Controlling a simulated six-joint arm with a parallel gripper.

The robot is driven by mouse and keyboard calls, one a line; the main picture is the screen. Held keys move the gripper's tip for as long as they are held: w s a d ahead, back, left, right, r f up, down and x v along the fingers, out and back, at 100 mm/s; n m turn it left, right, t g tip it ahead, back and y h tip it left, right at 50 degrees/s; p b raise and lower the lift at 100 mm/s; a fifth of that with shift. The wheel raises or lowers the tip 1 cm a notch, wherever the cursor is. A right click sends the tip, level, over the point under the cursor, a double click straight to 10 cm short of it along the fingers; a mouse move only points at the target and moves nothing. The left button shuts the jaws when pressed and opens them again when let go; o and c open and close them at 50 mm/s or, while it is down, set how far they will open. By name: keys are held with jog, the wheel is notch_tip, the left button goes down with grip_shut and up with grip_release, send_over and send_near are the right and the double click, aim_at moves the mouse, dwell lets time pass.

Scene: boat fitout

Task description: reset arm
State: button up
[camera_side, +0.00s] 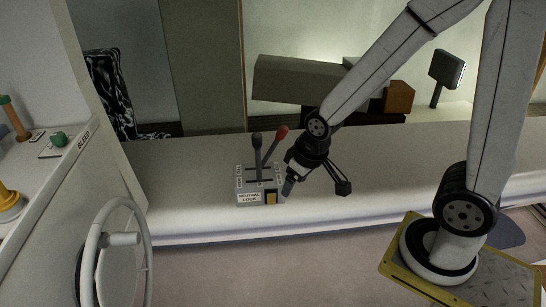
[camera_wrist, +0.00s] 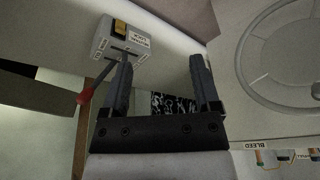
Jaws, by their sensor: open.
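My gripper (camera_side: 315,186) is open and empty, just right of a grey control box (camera_side: 245,187) on the light counter. In the wrist view its two dark fingers (camera_wrist: 162,62) stand wide apart with nothing between them. The box has a dark-knobbed lever (camera_side: 256,140), a red-knobbed lever (camera_side: 281,131), a yellow switch (camera_side: 271,198) and a "NEUTRAL LOCK" label. In the wrist view the box (camera_wrist: 104,45) is at the upper left, and the red knob (camera_wrist: 84,97) hangs below it. One finger overlaps the box there; I cannot tell whether it touches.
That panel also carries a green knob (camera_side: 58,139) and a yellow fitting (camera_side: 10,200). A dark screen (camera_side: 447,69) and an orange-brown box (camera_side: 399,97) stand behind. The counter (camera_side: 400,160) right of my gripper is clear.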

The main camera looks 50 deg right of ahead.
jog(key=shift+s+d+r+g, duration=0.1)
jog(key=shift+s+g, duration=0.1)
jog(key=shift+s, duration=0.5)
jog(key=shift+s+d+r+g, duration=0.1)
jog(key=shift+s+g, duration=0.1)
jog(key=shift+s, duration=0.5)
